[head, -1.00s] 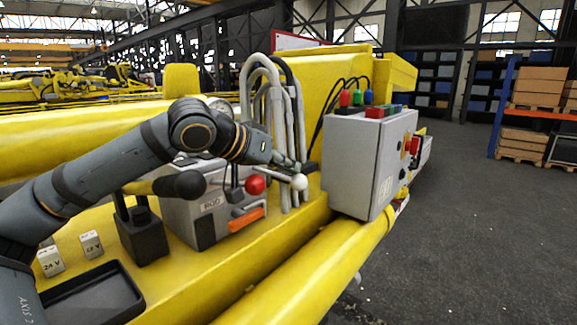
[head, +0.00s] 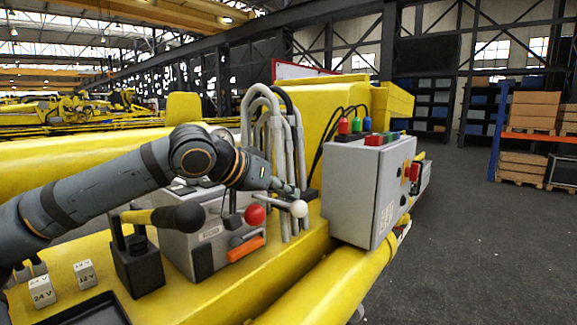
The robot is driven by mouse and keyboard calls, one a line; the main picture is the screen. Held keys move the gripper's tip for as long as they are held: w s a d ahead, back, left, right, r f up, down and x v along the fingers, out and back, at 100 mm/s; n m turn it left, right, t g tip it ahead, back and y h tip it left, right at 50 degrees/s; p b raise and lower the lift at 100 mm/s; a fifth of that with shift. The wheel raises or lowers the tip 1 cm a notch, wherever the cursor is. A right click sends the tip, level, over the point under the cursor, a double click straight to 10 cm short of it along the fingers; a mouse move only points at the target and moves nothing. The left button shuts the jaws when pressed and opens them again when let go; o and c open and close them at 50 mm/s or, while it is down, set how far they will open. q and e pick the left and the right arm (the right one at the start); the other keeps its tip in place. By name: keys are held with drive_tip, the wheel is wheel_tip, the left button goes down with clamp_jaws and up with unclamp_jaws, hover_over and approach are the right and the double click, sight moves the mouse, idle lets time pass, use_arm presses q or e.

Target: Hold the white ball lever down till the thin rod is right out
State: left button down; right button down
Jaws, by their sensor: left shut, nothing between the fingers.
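The white ball lever (head: 299,208) sticks out to the right from the grey valve box (head: 211,232), beside a red ball lever (head: 255,214). My left gripper (head: 294,190) comes in from the left, shut and empty. Its fingertips are just above the white ball; I cannot tell whether they touch it. My left arm hides part of the box's top and the lever bases. I cannot make out the thin rod. My right gripper is not in view.
A grey control cabinet (head: 355,190) with coloured plugs stands to the right. Grey hoses (head: 270,130) rise behind the gripper. Open floor lies at right.

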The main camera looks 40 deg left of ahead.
use_arm(q)
wheel_tip(320, 180, up, 9)
drive_tip(key=shift+d+r, duration=0.15)
drive_tip(key=shift+r, duration=0.05)
idle(0.3)
idle(0.8)
